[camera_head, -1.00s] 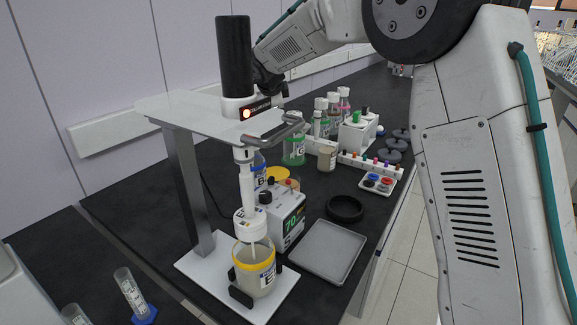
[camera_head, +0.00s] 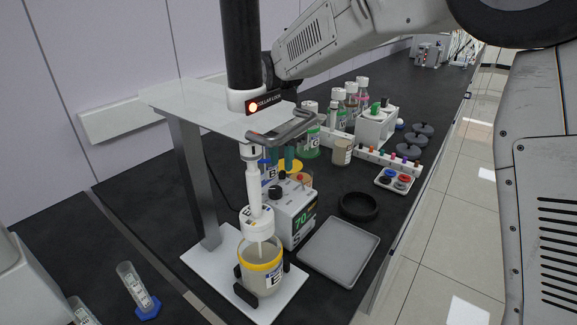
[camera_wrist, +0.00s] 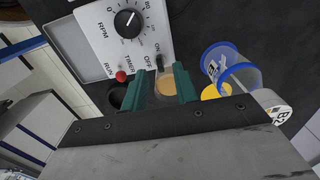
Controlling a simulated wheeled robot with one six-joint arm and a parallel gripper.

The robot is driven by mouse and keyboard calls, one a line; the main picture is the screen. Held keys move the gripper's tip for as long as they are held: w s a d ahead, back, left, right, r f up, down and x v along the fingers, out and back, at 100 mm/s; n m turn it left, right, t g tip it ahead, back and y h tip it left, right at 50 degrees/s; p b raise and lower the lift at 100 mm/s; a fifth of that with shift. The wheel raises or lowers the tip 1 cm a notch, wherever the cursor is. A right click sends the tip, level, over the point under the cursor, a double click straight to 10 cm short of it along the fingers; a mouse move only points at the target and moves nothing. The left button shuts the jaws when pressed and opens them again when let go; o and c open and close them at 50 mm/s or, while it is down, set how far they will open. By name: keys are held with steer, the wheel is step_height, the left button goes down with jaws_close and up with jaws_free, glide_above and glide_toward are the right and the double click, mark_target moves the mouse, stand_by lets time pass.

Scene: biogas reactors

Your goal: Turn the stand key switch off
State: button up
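The white control box (camera_head: 293,215) of the stand stands beside the jar under the mixer head. In the wrist view its panel (camera_wrist: 100,45) carries an RPM dial, a red button and a small black switch (camera_wrist: 160,63) between the ON and OFF labels. My gripper (camera_wrist: 162,77) has two teal fingers, parted, with nothing held between them. The fingertips are close to the switch, one on either side of it in the picture; contact cannot be told. In the head view the gripper (camera_head: 277,164) points down behind the stand, partly hidden by its top plate and handle.
A blue-rimmed clear beaker (camera_wrist: 232,70) lies right of the fingers in the wrist view. A grey tray (camera_head: 338,250) and black ring (camera_head: 359,206) lie to the right.

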mark_target(282, 175)
steer(key=shift+d+f, duration=0.1)
steer(key=shift+f, duration=1.25)
